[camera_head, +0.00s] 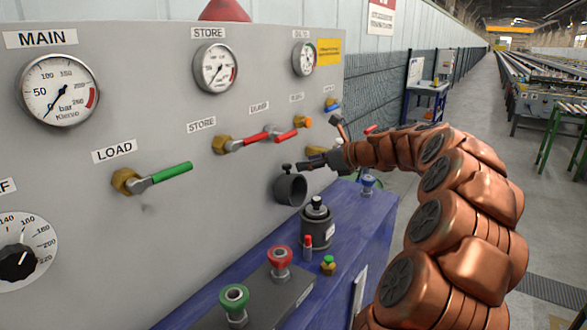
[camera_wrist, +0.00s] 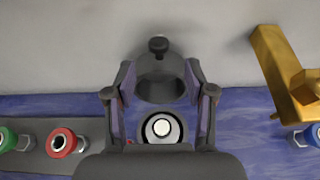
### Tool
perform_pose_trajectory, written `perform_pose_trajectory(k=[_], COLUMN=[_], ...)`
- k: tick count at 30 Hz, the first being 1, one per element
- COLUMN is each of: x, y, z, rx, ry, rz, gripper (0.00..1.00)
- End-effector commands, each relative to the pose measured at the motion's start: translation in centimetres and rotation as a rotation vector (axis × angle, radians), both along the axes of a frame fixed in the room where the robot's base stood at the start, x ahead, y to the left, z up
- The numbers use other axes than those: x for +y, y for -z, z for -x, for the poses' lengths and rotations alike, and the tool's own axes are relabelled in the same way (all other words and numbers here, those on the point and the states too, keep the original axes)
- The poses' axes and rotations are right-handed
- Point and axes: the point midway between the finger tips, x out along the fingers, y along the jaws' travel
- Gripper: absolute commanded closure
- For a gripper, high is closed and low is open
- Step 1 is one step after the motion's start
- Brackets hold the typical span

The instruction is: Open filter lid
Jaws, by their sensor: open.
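A dark grey round fitting (camera_head: 290,189) with a small knob on top sticks out of the panel low down, its round dark face turned outward. It also shows in the wrist view (camera_wrist: 160,88), between and beyond my fingers. Below it, a dark grey canister (camera_head: 317,228) with a knobbed top stands on the blue ledge; in the wrist view its pale round top (camera_wrist: 162,128) shows between the fingers. No label marks either as the filter. My gripper (camera_head: 320,147) is open and empty, close to the fitting; I cannot tell whether it touches.
The grey panel (camera_head: 130,220) carries gauges and valve levers, including a green lever (camera_head: 172,173) and red levers (camera_head: 285,135). A brass part (camera_wrist: 276,70) is right of my gripper.

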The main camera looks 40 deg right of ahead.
Motion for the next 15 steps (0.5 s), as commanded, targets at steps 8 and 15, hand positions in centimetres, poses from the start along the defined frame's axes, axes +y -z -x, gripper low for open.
perform_pose_trajectory(k=[8,15], x=[1.4,2.0], y=[1.5,2.2], z=[-3.6,-5.1], rx=[0.001,0.001], ry=[-0.005,-0.005], rz=[0.002,0.003], gripper=[0.46,0.46])
